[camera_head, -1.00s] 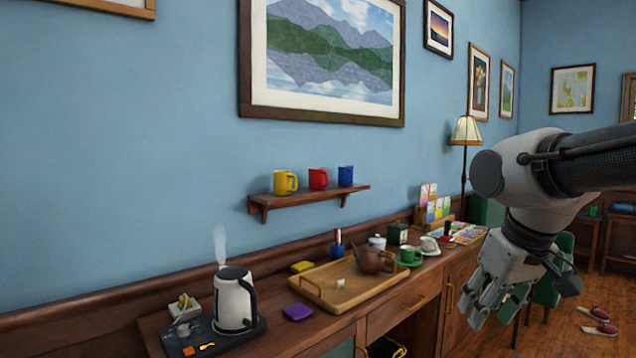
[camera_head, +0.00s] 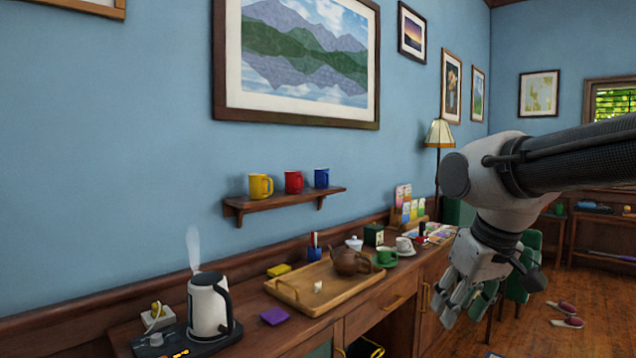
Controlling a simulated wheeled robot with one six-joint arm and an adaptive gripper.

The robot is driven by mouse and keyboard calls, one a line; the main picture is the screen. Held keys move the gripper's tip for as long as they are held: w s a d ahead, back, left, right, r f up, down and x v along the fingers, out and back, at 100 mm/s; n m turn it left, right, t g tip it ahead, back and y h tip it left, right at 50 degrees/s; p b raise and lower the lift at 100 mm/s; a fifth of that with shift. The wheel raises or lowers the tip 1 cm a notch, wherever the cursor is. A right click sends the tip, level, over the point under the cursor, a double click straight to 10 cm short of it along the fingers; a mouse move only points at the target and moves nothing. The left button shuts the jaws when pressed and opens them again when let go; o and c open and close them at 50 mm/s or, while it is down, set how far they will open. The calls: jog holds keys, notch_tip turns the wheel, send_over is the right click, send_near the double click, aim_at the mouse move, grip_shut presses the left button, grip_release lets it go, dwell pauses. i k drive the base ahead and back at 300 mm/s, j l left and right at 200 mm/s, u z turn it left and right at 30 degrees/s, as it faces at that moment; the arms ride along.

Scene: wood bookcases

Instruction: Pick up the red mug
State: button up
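The red mug (camera_head: 294,182) stands upright on a small wooden wall shelf (camera_head: 285,201). It is between a yellow mug (camera_head: 261,186) on its left and a blue mug (camera_head: 321,177) on its right. My gripper (camera_head: 453,312) hangs fingers down at the right, in front of the sideboard's right end. It is lower than the shelf and well apart from the mug. The fingers look spread, and nothing shows between them.
Below the shelf, a wooden sideboard carries a steaming kettle (camera_head: 209,305), a wooden tray (camera_head: 283,292) with a brown teapot (camera_head: 350,261), and a green cup (camera_head: 386,257). A lamp (camera_head: 439,135) stands behind my arm.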

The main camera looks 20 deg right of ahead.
aim_at(293, 180)
jog(key=i+l+u, duration=0.2)
jog(key=i+l, duration=0.2)
jog(key=i+l+u, duration=0.45)
jog(key=i+l, duration=0.2)
jog(key=l, duration=0.35)
